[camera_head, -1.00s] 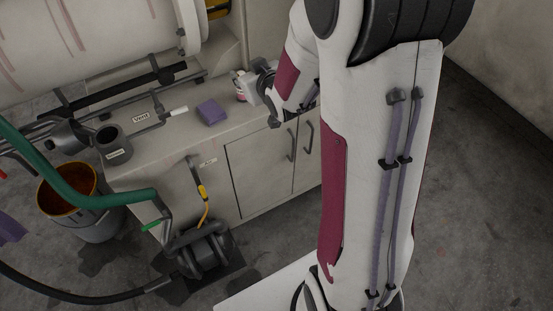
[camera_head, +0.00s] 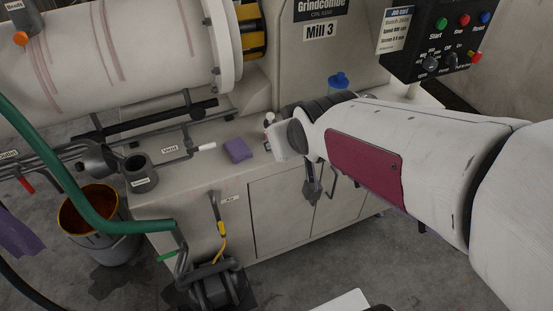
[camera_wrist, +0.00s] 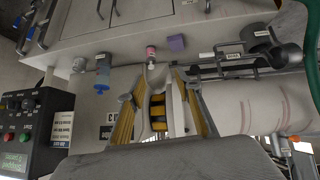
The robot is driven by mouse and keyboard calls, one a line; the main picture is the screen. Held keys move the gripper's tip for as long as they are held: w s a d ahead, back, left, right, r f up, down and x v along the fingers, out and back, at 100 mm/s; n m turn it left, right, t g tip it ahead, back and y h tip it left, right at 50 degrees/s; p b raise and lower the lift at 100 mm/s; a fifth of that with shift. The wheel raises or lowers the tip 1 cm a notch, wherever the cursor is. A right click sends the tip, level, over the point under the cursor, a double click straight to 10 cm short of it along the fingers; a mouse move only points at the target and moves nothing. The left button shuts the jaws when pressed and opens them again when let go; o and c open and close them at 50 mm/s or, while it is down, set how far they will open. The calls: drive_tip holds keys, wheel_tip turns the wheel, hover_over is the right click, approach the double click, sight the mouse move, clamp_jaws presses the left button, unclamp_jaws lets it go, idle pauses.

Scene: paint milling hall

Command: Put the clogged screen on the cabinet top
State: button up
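The cabinet top (camera_head: 192,174) is the pale surface above the two-door cabinet, below the mill. I cannot make out a clogged screen in either view. My gripper (camera_wrist: 161,93) shows in the wrist view with its two fingers apart and no object visible between them; the mill's yellow and black part shows behind the gap. In the head view my wrist is over the right part of the cabinet, and it hides part of the top and most of the gripper.
The control box (camera_head: 437,40) is at right. A bucket (camera_head: 95,217) and green hose (camera_head: 75,195) are at left.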

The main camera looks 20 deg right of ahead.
drive_tip(key=s+a+r+g+y, duration=0.1)
drive_tip(key=s+a+g, duration=0.2)
drive_tip(key=s, duration=1.3)
drive_tip(key=shift+s+a, duration=0.3)
drive_tip(key=shift+a, duration=0.55)
